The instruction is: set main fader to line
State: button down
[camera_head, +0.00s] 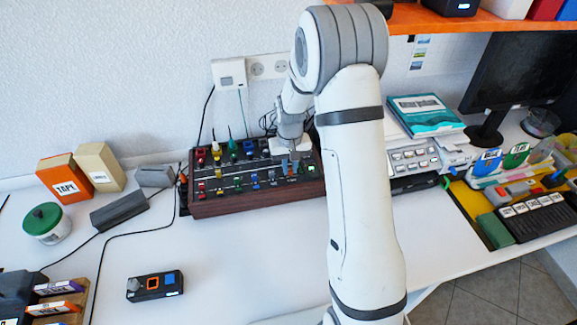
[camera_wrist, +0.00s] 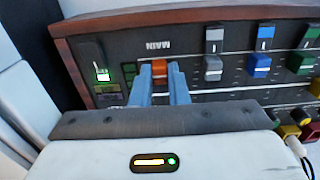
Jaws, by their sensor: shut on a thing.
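The main fader is an orange-red cap (camera_wrist: 160,68) beside the upside-down word MAIN in the wrist view. It sits on the dark panel of a wood-sided mixer (camera_head: 240,204). My gripper (camera_wrist: 160,82) is shut on the cap, one blue-grey finger on each side. In the head view my gripper (camera_head: 291,166) reaches down onto the right part of the mixer. Thin pale lines cross the panel; one shows right of the fingers in the wrist view. The fingers hide the panel around the cap, so I cannot tell how the cap lies against a line.
Grey, blue and green faders (camera_wrist: 260,63) stand right of my fingers in the wrist view. Knobs and a plugged cable are close by.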

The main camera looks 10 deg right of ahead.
jog(key=shift+w, duration=2.1)
jog(key=c, duration=1.4)
grip_release()
notch_tip(320, 180, up, 8)
